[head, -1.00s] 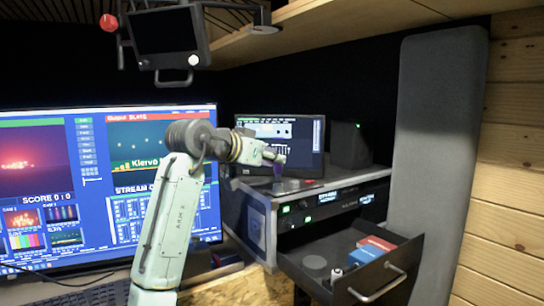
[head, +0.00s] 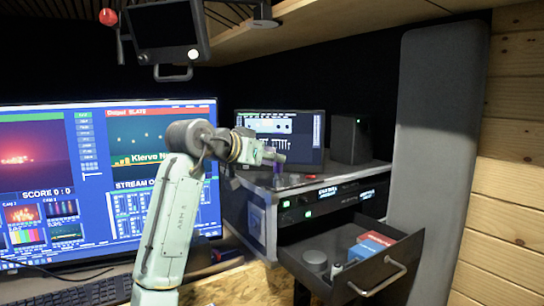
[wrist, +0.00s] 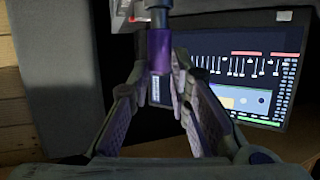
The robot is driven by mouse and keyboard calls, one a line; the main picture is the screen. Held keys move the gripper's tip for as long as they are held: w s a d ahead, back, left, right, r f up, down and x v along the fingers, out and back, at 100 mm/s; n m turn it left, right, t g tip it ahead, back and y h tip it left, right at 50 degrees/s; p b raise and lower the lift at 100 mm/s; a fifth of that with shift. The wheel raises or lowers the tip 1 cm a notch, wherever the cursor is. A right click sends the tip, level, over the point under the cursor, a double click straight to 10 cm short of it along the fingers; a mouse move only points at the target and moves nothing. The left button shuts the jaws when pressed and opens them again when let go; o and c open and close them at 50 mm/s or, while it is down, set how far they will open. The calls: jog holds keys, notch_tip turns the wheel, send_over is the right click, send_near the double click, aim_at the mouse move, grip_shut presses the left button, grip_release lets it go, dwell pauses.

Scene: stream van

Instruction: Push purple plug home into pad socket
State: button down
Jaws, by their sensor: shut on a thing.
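The purple plug (wrist: 159,50) is between my gripper's fingers in the wrist view, with a dark shaft beyond it at the top edge. My gripper (wrist: 160,75) is shut on it. In the head view my gripper (head: 275,157) is over the rack top, in front of the small screen, and a little of the purple plug (head: 277,169) shows below it. I cannot make out the pad socket in either view, nor tell whether the plug touches it.
A rack case (head: 258,187) stands under my gripper, with a small red thing (head: 295,178) on its top. A small screen (head: 305,130) and a black speaker (head: 350,138) stand behind. An open drawer (head: 330,285) juts out below, holding several items.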

jog(key=shift+f+b, duration=0.4)
jog(key=shift+f, duration=0.4)
jog(key=c, duration=1.4)
grip_release()
jog(key=shift+s, duration=0.1)
jog(key=v, duration=1.2)
